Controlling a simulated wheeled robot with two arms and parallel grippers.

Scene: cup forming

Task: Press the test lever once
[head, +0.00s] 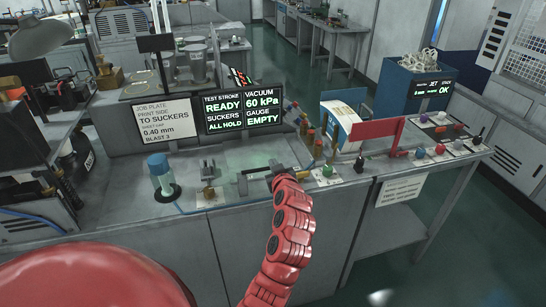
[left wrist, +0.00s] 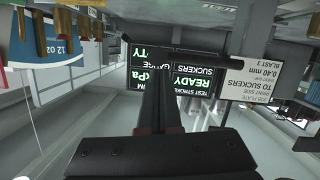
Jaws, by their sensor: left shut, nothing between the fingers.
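My left gripper (head: 246,172) is over the bench top, its dark fingers pointing left, shut and empty. In the left wrist view its closed fingers (left wrist: 157,88) reach toward the display, which appears upside down. A small upright brass-and-black fitting (head: 208,180) stands on a pale plate just left of the fingertips, apart from them; I cannot tell for sure whether it is the test lever. The display (head: 243,112) above reads TEST STROKE READY, SUCKERS ALL HOLD, VACUUM 60 kPa and GAUGE EMPTY. My right gripper is not in view.
A blue-topped bottle (head: 161,177) stands left of the fitting. A job plate sign (head: 165,122) stands behind. Brass posts (head: 318,149), a green button (head: 327,171) and a red bar (head: 376,129) lie to the right. The bench's front edge is clear.

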